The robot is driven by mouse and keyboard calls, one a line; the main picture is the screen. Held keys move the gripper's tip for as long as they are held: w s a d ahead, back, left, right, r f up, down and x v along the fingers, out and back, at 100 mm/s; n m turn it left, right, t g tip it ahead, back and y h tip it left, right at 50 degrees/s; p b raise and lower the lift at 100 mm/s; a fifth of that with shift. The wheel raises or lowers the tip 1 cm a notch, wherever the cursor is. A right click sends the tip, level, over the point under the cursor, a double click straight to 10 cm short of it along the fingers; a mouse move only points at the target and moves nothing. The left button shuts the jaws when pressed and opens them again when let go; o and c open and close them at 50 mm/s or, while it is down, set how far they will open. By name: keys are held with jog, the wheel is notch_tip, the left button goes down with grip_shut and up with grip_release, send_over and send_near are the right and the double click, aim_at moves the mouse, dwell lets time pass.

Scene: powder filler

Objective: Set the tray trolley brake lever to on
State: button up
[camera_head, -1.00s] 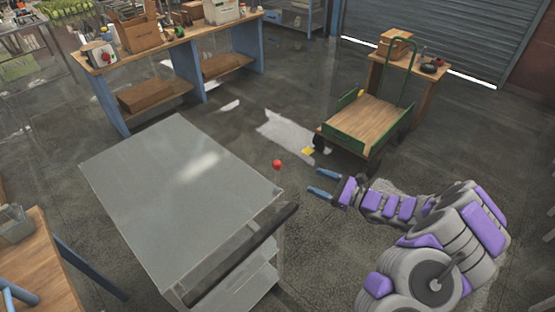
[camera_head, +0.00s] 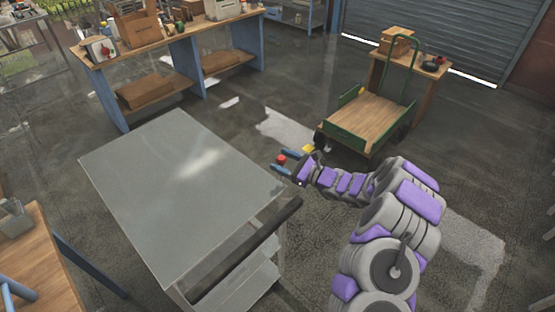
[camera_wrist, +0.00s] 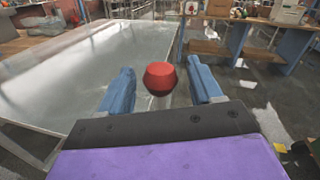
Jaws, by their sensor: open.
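The grey metal tray trolley (camera_head: 170,165) stands in front of me, its flat top bare. Its brake lever has a red knob (camera_head: 281,159) at the trolley's right side, near the far right corner. In the wrist view the red knob (camera_wrist: 159,78) sits between the two blue fingers, with a gap on each side. My gripper (camera_head: 284,161) is open around the knob and does not visibly touch it. In the wrist view my gripper (camera_wrist: 160,85) points toward the trolley top. The lever's shaft below the knob is mostly hidden.
A green cart with a wooden bed (camera_head: 368,118) stands beyond my arm. A long workbench with blue legs (camera_head: 165,45) is at the back left. A wooden table (camera_head: 35,255) is at the near left. Open floor lies between them.

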jog(key=x, duration=0.2)
jog(key=shift+w+a, duration=0.1)
jog(key=shift+a, duration=0.3)
jog(key=shift+d, duration=0.35)
jog(key=shift+a, duration=0.3)
jog(key=c, duration=0.6)
grip_shut()
jog(key=shift+d, duration=0.1)
